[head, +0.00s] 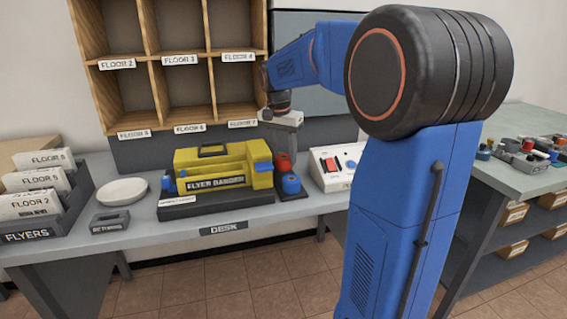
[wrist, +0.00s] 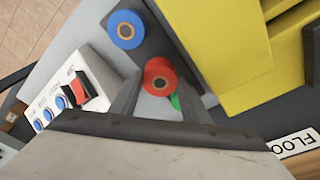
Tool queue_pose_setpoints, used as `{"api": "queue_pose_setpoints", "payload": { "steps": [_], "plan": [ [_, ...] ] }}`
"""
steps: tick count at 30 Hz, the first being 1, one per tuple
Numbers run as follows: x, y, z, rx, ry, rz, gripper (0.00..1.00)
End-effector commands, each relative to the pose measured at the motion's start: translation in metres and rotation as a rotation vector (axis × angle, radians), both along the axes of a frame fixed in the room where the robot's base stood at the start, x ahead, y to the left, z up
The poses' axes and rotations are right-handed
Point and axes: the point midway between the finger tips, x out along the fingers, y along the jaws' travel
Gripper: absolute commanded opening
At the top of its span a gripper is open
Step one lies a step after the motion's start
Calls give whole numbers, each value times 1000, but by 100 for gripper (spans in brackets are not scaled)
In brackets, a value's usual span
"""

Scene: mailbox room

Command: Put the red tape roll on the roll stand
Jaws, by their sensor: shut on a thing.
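My gripper (wrist: 158,82) is shut on the red tape roll (wrist: 160,66) in the wrist view, with a finger on each side of it. In the head view the red tape roll (head: 283,163) shows just below my gripper (head: 284,150), over the desk. The dark roll stand (wrist: 155,45) bears a blue roll (wrist: 126,29) at its other end. In the head view the stand (head: 296,194) and the blue roll (head: 291,184) are in front of the red roll. A small green thing (wrist: 175,101) shows partly behind the red roll. I cannot tell whether the red roll touches the stand.
The yellow flyer bander (head: 222,170) stands close left of the stand in the head view. A white switch box (head: 331,167) is close on the right. Wooden pigeonholes (head: 160,99) hang above the desk. A white round dish (head: 122,191) lies farther left.

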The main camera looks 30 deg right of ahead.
Motion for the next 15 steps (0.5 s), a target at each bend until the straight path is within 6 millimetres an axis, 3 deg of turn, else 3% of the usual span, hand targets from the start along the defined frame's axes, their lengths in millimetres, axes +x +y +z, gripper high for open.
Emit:
{"api": "queue_pose_setpoints", "payload": {
  "steps": [6, 15],
  "plan": [
    [-1, 0, -27, 1, 3, 1, 20],
    [0, 0, -30, 0, 1, 0, 20]
  ]
}}
